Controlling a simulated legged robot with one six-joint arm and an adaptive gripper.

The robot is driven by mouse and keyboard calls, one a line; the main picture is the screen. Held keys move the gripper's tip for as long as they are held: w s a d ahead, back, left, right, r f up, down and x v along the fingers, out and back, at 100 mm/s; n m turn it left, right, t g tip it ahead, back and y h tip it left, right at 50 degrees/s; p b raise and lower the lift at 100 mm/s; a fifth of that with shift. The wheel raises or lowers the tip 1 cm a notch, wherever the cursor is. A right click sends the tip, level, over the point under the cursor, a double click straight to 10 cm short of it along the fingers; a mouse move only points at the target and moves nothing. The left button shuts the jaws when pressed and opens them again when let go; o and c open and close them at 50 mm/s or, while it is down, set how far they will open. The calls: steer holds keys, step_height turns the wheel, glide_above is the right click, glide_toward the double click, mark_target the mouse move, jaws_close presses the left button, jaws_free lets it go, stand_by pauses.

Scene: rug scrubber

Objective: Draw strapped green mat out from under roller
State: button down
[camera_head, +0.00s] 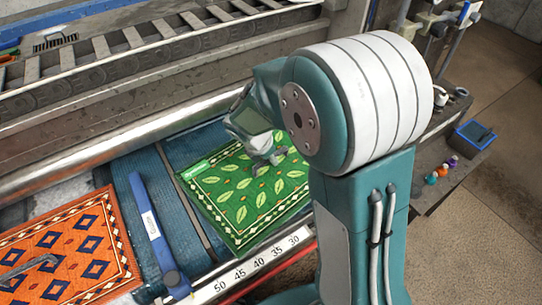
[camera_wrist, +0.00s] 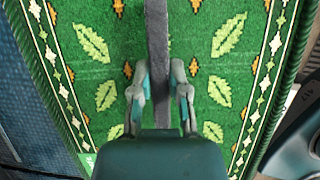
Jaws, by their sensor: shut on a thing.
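The green mat (camera_head: 232,208) with a leaf pattern and bordered edges lies on the blue bed in front of the long metal roller (camera_head: 95,150). Its upper left corner carries a pale green label (camera_head: 195,169). My gripper (camera_head: 268,152) is low over the mat's upper part, and my arm hides the mat's right side in the head view. In the wrist view the mat (camera_wrist: 98,70) fills most of the picture. A dark grey strap (camera_wrist: 157,35) runs down its middle between the two fingers of my gripper (camera_wrist: 161,95), which is shut on it. The palm hides the strap's lower part.
An orange patterned mat (camera_head: 75,250) lies at the left. A blue bar with a white label (camera_head: 150,228) stands between the mats. A numbered ruler strip (camera_head: 255,264) edges the bed's front. A blue bin (camera_head: 474,135) and small coloured bottles (camera_head: 442,171) are at the right.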

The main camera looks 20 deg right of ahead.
steer(key=shift+s+d, duration=0.35)
steer(key=shift+s, duration=0.05)
steer(key=shift+a, duration=0.15)
steer(key=c, duration=0.5)
jaws_free()
steer(key=shift+w+a, duration=0.1)
steer(key=shift+a, duration=0.15)
steer(key=shift+c, duration=0.2)
steer(key=shift+d, duration=0.1)
steer(key=shift+r, duration=0.3)
steer(key=v, duration=1.1)
steer(key=shift+a, duration=0.35)
